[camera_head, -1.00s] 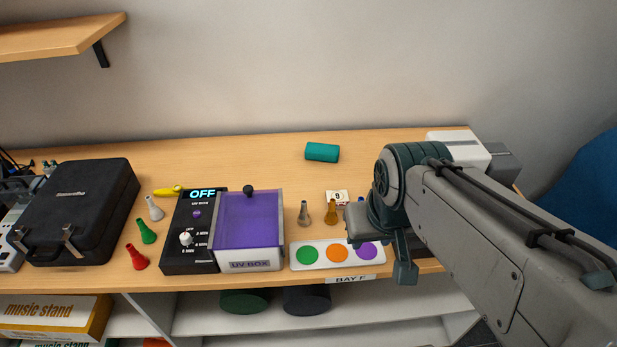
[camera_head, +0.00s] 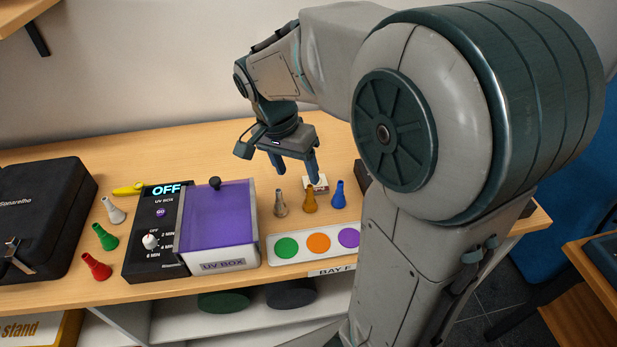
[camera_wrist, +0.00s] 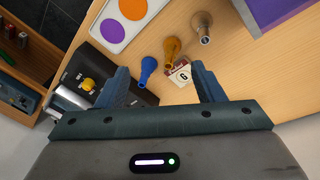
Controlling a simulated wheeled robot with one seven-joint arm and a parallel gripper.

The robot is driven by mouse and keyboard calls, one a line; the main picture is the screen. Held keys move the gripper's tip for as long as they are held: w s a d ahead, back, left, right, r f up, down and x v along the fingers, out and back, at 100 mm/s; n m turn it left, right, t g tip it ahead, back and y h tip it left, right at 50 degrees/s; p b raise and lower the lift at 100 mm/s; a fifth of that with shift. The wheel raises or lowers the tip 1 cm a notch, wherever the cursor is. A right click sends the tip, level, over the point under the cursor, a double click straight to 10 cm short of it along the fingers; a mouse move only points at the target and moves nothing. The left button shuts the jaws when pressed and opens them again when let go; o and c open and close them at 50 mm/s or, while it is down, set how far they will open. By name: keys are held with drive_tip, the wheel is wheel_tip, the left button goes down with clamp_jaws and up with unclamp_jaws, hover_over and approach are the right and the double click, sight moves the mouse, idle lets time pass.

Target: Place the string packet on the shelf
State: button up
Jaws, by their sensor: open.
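A small pale packet (camera_head: 317,183) with a dark figure on it, which looks like the string packet, rests on the table behind the brown and blue mouthpiece-like pieces. In the wrist view the packet (camera_wrist: 181,73) lies between the finger lines, near the right finger, with a reddish part showing. My gripper (camera_head: 297,168) is open and empty above and close to the packet, fingers pointing down; they also show in the wrist view (camera_wrist: 160,75). A wooden wall shelf (camera_head: 22,14) shows at the top left corner, far from my gripper.
A UV box (camera_head: 218,225) with a purple lid, a black case (camera_head: 40,215) and several coloured pieces stand to the left. A tray (camera_head: 303,258) with coloured discs lies in front. A dark box with a yellow knob (camera_wrist: 88,84) is near the left finger. Lower shelving (camera_head: 255,325) is below.

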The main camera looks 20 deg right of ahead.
drive_tip(key=w+f+m+g+h+b, duration=0.1)
drive_tip(key=w+f+m+h+b, duration=0.15)
drive_tip(key=w+m, duration=0.2)
drive_tip(key=m+h, duration=0.4)
drive_tip(key=m, duration=0.2)
approach(308, 183)
drive_tip(key=d, duration=0.1)
drive_tip(key=d+f, duration=0.1)
drive_tip(key=d, duration=0.1)
drive_tip(key=shift+s+d+f, duration=0.1)
drive_tip(key=shift+s+d, duration=0.05)
drive_tip(key=shift+s, duration=0.1)
drive_tip(key=shift+n, duration=0.25)
drive_tip(key=shift+p+x, duration=0.3)
drive_tip(key=shift+x, duration=2.6)
drive_tip(key=shift+s+f, duration=0.15)
drive_tip(key=c, duration=0.7)
